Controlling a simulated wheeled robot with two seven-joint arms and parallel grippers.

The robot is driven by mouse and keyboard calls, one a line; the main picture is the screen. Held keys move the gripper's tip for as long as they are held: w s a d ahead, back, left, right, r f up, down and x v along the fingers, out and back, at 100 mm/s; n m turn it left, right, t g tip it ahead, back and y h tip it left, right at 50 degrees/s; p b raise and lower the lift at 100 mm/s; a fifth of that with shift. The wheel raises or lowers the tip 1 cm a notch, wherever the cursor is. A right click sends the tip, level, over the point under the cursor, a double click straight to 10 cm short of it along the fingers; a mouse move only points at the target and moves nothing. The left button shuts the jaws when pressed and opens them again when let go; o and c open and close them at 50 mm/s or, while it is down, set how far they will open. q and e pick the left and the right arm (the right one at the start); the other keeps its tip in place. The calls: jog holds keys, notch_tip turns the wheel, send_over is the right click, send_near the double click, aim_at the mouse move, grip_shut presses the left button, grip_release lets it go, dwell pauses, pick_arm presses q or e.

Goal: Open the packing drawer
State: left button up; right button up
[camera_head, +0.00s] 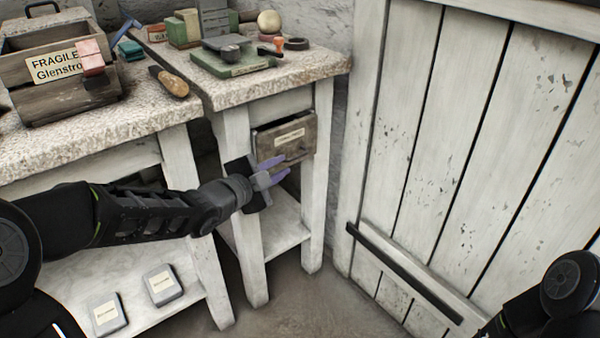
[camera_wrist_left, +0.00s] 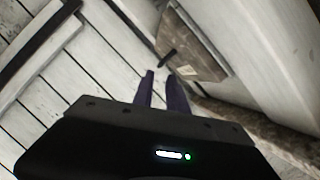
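The packing drawer (camera_head: 286,138) is a weathered wooden drawer with a pale label, set under the stone top of the right-hand bench. Its front seems to stand slightly proud of the frame; how far, I cannot tell. It also shows in the left wrist view (camera_wrist_left: 195,58), with a dark handle (camera_wrist_left: 167,57) sticking out. My left gripper (camera_head: 285,166) has two purple fingers spread apart in front of the drawer's lower part. In the wrist view its fingertips (camera_wrist_left: 162,76) point toward the handle, just short of it, with nothing between them. My right gripper is out of view.
A white plank door (camera_head: 450,130) with a dark bar stands close on the right. A wooden crate (camera_head: 70,100) and a brown-handled tool (camera_head: 170,82) lie on the left bench. Two grey boxes (camera_head: 162,285) sit on the lower shelf. Floor before the drawer is clear.

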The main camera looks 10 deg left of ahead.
aim_at(297, 157)
pick_arm(q)
jog(key=b+x, duration=0.2)
jog(key=x, duration=0.6)
jog(key=shift+b, duration=0.3)
jog(key=shift+r, duration=0.1)
jog(key=shift+c, duration=0.2)
grip_shut()
dwell(1.0)
